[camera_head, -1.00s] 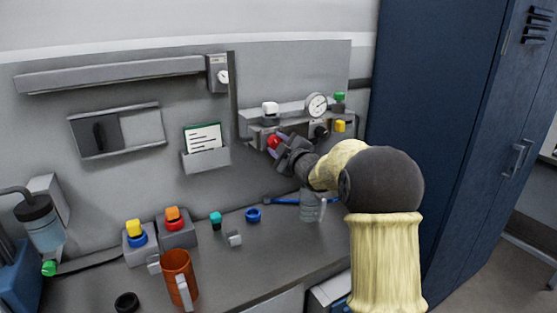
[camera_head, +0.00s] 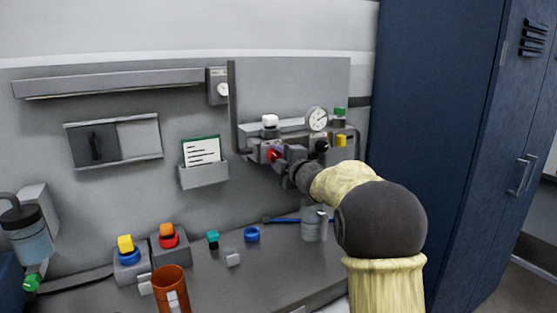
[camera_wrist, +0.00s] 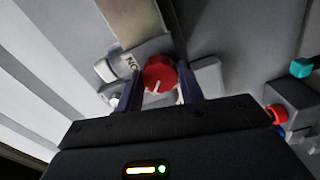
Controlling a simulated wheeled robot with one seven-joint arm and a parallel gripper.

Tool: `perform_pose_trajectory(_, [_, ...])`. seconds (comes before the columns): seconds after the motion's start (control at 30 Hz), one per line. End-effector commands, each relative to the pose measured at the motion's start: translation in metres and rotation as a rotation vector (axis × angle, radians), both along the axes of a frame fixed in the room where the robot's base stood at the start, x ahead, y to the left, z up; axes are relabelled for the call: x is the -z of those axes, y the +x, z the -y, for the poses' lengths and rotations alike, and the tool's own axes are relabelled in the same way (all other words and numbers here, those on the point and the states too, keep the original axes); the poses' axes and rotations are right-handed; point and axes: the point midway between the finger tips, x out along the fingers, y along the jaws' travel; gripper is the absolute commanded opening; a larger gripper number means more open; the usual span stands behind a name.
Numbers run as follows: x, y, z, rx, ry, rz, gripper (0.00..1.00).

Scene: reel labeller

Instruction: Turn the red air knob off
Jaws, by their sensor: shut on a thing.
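The red air knob (camera_head: 272,155) sits on the front of the grey air unit on the back panel. The fingers and wrist hide part of the knob in the head view.
A round gauge (camera_head: 317,118), a white knob (camera_head: 269,120), a green knob (camera_head: 340,112) and a yellow knob (camera_head: 341,140) crowd the unit near my gripper. A clear jar (camera_head: 311,225) stands below my wrist. A tall blue locker (camera_head: 430,120) stands to the right.

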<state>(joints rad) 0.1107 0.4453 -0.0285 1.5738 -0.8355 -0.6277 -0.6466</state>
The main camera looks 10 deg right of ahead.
Motion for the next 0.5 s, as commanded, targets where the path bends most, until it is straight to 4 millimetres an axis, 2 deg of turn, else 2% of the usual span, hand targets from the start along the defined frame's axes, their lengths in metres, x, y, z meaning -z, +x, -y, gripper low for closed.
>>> perform_pose_trajectory(0.13, [-0.0038, 0.0001, -0.0001, -0.001, -0.001, 0.008, 0.15])
perform_pose_trajectory(0.17, [-0.0037, 0.0001, 0.0, -0.001, 0.0, 0.008, 0.43])
perform_pose_trajectory(0.23, [-0.0031, 0.0, 0.0001, 0.0, 0.0, 0.006, 0.57])
perform_pose_trajectory(0.5, [-0.0014, -0.0001, 0.0014, 0.002, 0.001, 0.003, 0.59])
